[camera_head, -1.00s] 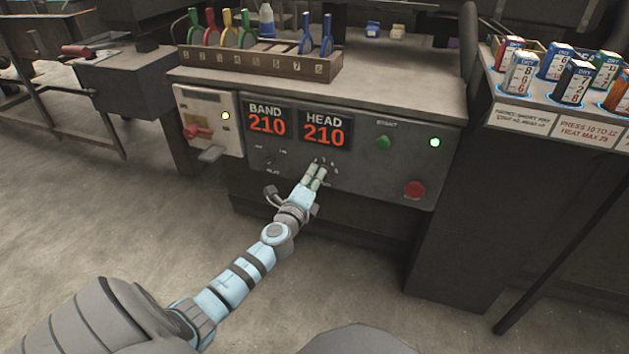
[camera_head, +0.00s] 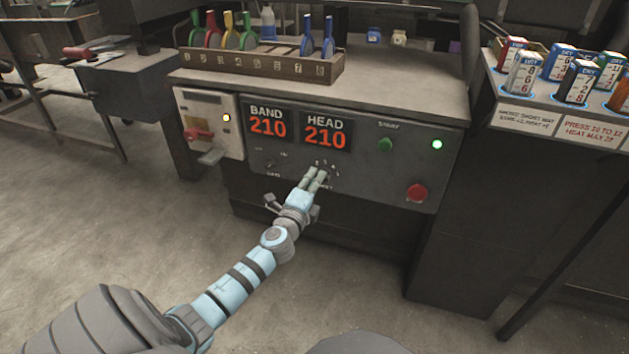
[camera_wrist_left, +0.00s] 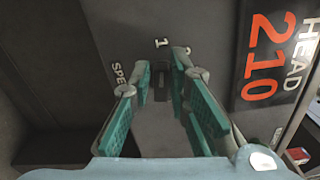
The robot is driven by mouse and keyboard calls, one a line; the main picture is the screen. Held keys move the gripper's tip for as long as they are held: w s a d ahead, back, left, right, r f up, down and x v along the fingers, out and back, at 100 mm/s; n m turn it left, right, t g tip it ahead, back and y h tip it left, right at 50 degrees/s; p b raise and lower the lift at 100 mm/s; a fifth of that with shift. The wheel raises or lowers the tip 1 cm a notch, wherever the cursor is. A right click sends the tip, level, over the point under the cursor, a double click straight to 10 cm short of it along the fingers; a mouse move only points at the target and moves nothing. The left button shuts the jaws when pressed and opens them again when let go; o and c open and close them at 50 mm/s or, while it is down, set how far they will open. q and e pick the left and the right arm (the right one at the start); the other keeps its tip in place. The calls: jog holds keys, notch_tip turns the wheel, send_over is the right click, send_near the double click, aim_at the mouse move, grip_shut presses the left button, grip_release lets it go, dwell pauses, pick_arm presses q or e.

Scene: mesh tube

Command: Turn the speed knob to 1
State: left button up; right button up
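The speed knob (camera_wrist_left: 160,77) is a small dark knob on the grey machine panel in the left wrist view. A printed 1 stands above it, a 2 up and to the right, and a partly hidden speed label to the left. My left gripper (camera_wrist_left: 160,82) has its two green-padded fingers on either side of the knob, apart, with gaps showing. In the head view my left gripper (camera_head: 316,179) is at the panel just below the HEAD display, in front of the dial marks, and mostly hides the knob. My right gripper is not in view.
The panel has BAND (camera_head: 267,123) and HEAD (camera_head: 325,131) displays reading 210, a green start button (camera_head: 385,145) and a red button (camera_head: 417,193). Another small knob (camera_head: 270,164) is left of my gripper. A red switch (camera_head: 198,134) is further left.

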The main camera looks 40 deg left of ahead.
pick_arm(q)
jog(key=shift+o, duration=1.2)
jog(key=v, duration=1.2)
